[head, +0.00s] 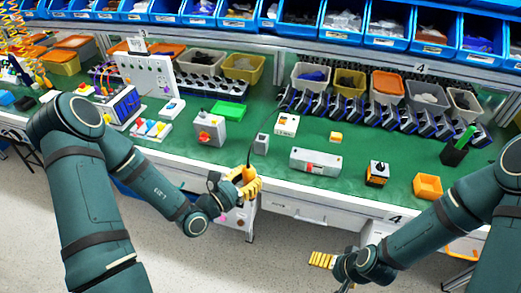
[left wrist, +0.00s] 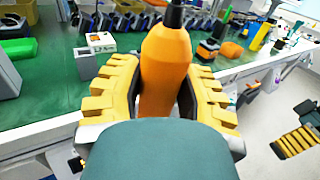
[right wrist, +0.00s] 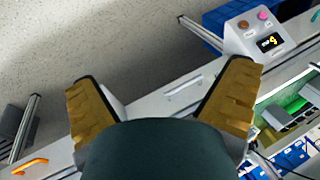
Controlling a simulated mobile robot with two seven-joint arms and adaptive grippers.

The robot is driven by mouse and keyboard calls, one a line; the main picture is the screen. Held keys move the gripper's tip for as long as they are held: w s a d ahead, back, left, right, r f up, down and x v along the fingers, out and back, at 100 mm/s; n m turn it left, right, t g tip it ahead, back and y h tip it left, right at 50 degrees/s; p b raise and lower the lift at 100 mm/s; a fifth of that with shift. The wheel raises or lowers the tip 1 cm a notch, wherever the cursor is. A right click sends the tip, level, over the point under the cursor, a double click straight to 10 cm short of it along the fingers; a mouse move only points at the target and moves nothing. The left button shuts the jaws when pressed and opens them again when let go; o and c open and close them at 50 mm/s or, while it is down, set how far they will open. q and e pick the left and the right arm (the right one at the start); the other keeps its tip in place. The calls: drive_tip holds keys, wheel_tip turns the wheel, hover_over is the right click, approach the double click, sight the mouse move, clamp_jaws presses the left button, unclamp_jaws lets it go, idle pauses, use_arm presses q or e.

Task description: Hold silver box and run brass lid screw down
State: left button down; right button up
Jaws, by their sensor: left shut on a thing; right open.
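A long silver-grey box (head: 316,162) with a small red part on its front lies on the green bench top. A brass screw is too small to make out. My left gripper (head: 243,187) is shut on an orange-handled driver (left wrist: 166,65), held upright in front of the bench edge, left of the box. In the left wrist view the yellow fingers (left wrist: 160,95) flank its handle; its dark shaft runs out of the top. My right gripper (head: 322,260) is open and empty, low in front of the bench at the right; the right wrist view shows nothing between its fingers (right wrist: 165,95).
A grey box with a red knob (head: 209,128), a white box (head: 287,124), a small grey block (head: 261,143), an orange-black switch block (head: 377,173) and an orange bin (head: 428,186) stand on the bench. Bins line the back.

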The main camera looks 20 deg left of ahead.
drive_tip(key=shift+w, duration=0.15)
drive_tip(key=c, duration=0.4)
drive_tip(key=w+a+r+n+t+y, duration=0.1)
drive_tip(key=w+r+n+t+y, duration=0.15)
drive_tip(key=w+r, duration=0.4)
drive_tip(key=w+a+r+n+t+y, duration=0.1)
drive_tip(key=w+r+n+t+y, duration=0.2)
drive_tip(key=w, duration=0.6)
drive_tip(key=shift+c, duration=0.2)
wheel_tip(320, 180, up, 13)
drive_tip(key=n+g+y, duration=0.4)
drive_tip(key=n+g, duration=0.2)
drive_tip(key=n, duration=0.7)
use_arm(q)
drive_tip(key=w+d+r+m+g+h, duration=0.2)
drive_tip(key=d+r+m+g+h, duration=0.1)
drive_tip(key=d, duration=0.4)
drive_tip(key=w+d+r+m+g+h, duration=0.2)
drive_tip(key=d+r+m+g+h, duration=0.2)
drive_tip(key=d+g, duration=0.2)
drive_tip(key=shift+d+r+m+h, duration=0.2)
drive_tip(key=shift+d+m+h, duration=0.2)
drive_tip(key=shift+d, duration=0.6)
use_arm(e)
drive_tip(key=x, duration=1.2)
drive_tip(key=shift+w, duration=0.2)
use_arm(q)
drive_tip(key=shift+w, duration=0.1)
